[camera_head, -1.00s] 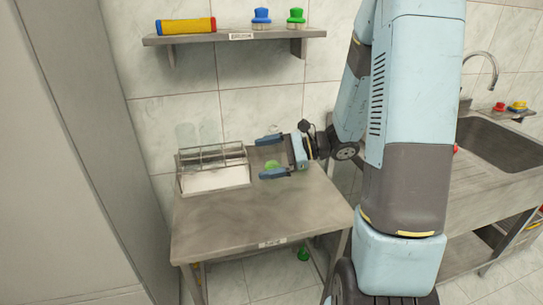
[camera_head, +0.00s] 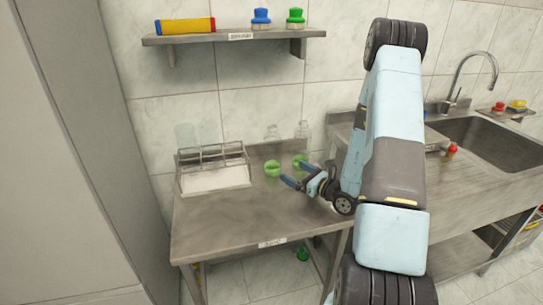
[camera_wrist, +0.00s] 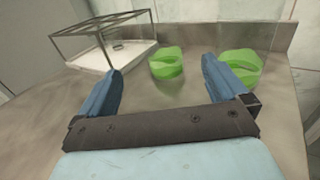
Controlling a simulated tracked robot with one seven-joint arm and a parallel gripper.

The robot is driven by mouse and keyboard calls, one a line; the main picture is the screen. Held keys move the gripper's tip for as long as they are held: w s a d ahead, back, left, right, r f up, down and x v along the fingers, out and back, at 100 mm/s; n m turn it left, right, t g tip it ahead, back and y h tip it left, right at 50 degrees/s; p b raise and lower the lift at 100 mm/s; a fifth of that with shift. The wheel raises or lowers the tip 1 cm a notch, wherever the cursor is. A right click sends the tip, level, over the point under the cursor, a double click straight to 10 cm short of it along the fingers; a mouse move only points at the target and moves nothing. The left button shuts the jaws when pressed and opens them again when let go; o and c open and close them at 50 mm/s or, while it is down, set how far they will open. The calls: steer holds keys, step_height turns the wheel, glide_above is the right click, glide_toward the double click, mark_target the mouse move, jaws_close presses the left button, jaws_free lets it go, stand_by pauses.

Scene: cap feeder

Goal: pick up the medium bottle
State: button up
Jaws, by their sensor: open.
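Two clear, see-through bottles stand on the steel table, each with a green part low down. The left bottle (camera_head: 272,168) shows its green part between my fingers in the wrist view (camera_wrist: 167,64). The right bottle (camera_head: 299,161) stands beside it; its green part shows behind and right of my right finger in the wrist view (camera_wrist: 243,68). I cannot tell which one is the medium bottle. My gripper (camera_head: 295,174) is open and empty in front of the bottles, and also shows in the wrist view (camera_wrist: 162,70). The clear outlines are faint.
A wire rack with a white base (camera_head: 215,179) stands left of the bottles, with faint clear shapes behind its top. A shelf (camera_head: 235,35) above holds a yellow-red item and blue and green capped items. The table front is clear. A sink (camera_head: 492,140) is at right.

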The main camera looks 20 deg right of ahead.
mark_target(278, 164)
steer(key=x, duration=0.8)
steer(key=shift+w, duration=0.1)
steer(key=shift+x, duration=2.6)
steer(key=shift+w+d+f, duration=0.1)
steer(key=shift+d+f, duration=0.05)
steer(key=shift+c, duration=0.3)
steer(key=c, duration=1)
steer(key=shift+o, duration=0.2)
